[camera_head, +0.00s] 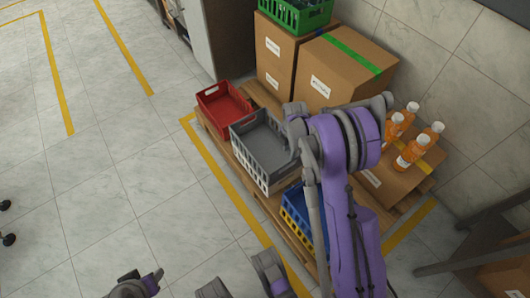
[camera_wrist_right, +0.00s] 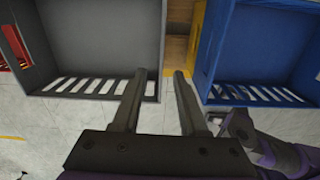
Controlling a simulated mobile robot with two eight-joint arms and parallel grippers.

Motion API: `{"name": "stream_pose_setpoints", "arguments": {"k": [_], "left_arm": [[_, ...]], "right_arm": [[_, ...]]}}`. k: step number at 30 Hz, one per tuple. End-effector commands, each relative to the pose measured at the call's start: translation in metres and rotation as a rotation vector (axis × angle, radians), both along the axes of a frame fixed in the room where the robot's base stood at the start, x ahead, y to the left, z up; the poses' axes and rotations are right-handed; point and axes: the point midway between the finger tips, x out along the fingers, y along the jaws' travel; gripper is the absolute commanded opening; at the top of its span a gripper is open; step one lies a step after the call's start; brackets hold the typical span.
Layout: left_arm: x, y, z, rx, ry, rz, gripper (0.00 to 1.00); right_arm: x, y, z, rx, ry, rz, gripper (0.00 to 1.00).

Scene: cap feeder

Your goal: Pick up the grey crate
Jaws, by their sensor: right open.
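The grey crate (camera_head: 262,148) stands on the pallet between a red crate and a blue crate, and looks empty. In the right wrist view the grey crate (camera_wrist_right: 95,45) fills the upper left, with its slotted wall toward me. My right gripper (camera_wrist_right: 160,73) is open with nothing between its fingers. In that view, its left finger overlaps the crate's lower right corner and its right finger lies in front of the gap beside the blue crate. I cannot tell whether it touches the crate. In the head view my right arm covers the crate's right end.
The red crate (camera_head: 223,106) is on the far side, and the blue crate (camera_head: 297,212) on the near side, partly behind my arm. Cardboard boxes (camera_head: 340,68) stand behind, one carrying a green crate (camera_head: 295,14). Orange bottles (camera_head: 410,152) stand at right.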

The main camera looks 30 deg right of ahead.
Motion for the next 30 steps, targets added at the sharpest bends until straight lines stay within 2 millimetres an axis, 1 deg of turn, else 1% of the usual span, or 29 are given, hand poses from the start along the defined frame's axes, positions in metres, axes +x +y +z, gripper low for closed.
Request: {"name": "stream_pose_setpoints", "arguments": {"k": [1, 8, 12, 15, 20, 27, 30], "left_arm": [[0.001, 0.000, -0.005, 0.000, 0.001, 0.000, 0.50], [0.002, 0.000, -0.011, 0.000, 0.002, 0.000, 0.50], [0.003, 0.000, -0.018, 0.000, 0.003, 0.000, 0.50], [0.003, 0.000, -0.020, 0.000, 0.004, 0.000, 0.50], [0.004, 0.000, -0.024, 0.000, 0.004, 0.000, 0.50], [0.006, 0.000, -0.034, 0.000, 0.003, 0.000, 0.50], [0.006, 0.000, -0.035, 0.000, 0.002, 0.000, 0.50]], "right_arm": [[0.001, -0.004, -0.011, 0.002, 0.005, 0.019, 0.42], [0.002, -0.007, -0.036, 0.003, 0.010, 0.047, 0.42], [0.002, -0.007, -0.060, 0.003, 0.009, 0.046, 0.42], [0.001, -0.006, -0.071, 0.003, 0.009, 0.046, 0.42], [0.001, -0.005, -0.082, 0.003, 0.009, 0.045, 0.42], [-0.001, -0.003, -0.117, 0.003, 0.008, 0.045, 0.42], [-0.001, -0.003, -0.124, 0.003, 0.008, 0.045, 0.42]]}}
